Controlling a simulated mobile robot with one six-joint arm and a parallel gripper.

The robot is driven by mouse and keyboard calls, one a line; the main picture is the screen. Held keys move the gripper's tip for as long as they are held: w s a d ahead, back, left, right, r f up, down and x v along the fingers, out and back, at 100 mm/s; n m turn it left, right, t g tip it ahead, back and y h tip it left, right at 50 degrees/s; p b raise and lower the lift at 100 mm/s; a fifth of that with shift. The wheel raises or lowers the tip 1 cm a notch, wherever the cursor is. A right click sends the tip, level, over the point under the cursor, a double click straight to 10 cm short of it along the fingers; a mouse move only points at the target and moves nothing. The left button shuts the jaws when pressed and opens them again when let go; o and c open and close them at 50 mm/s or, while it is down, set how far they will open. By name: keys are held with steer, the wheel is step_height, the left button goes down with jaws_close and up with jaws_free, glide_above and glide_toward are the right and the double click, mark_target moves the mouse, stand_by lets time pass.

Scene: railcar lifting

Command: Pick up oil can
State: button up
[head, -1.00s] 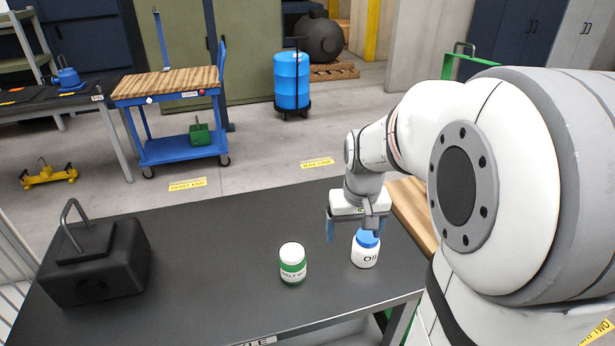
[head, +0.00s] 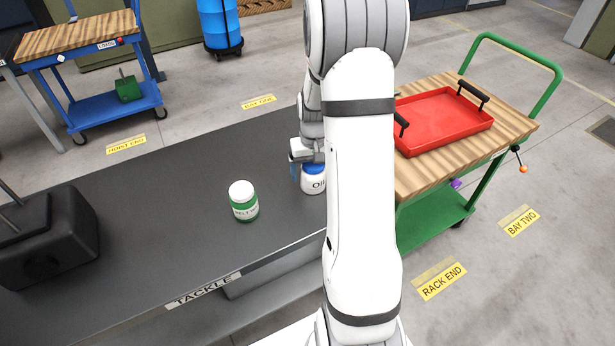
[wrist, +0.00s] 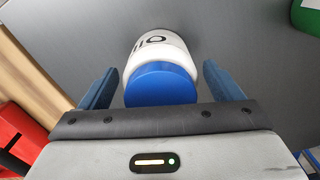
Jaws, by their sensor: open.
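The oil can is a white container with a blue lid and dark "OIL" lettering. It stands on the dark bench in the head view (head: 313,183), partly hidden by my arm. In the wrist view the oil can (wrist: 160,55) lies between the two blue fingers of my gripper (wrist: 160,85), with a gap on each side. In the head view my gripper (head: 306,172) is at the oil can's lid, largely hidden by my arm. The gripper is open and holds nothing.
A white-and-green jar (head: 243,202) stands left of the oil can on the dark bench (head: 180,245). A black block with a handle (head: 45,235) is at the left. A green cart (head: 420,180) with a red tray (head: 440,120) stands to the right.

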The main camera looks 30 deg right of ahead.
steer(key=shift+f, duration=0.7)
steer(key=shift+c, duration=0.5)
steer(key=c, duration=1.2)
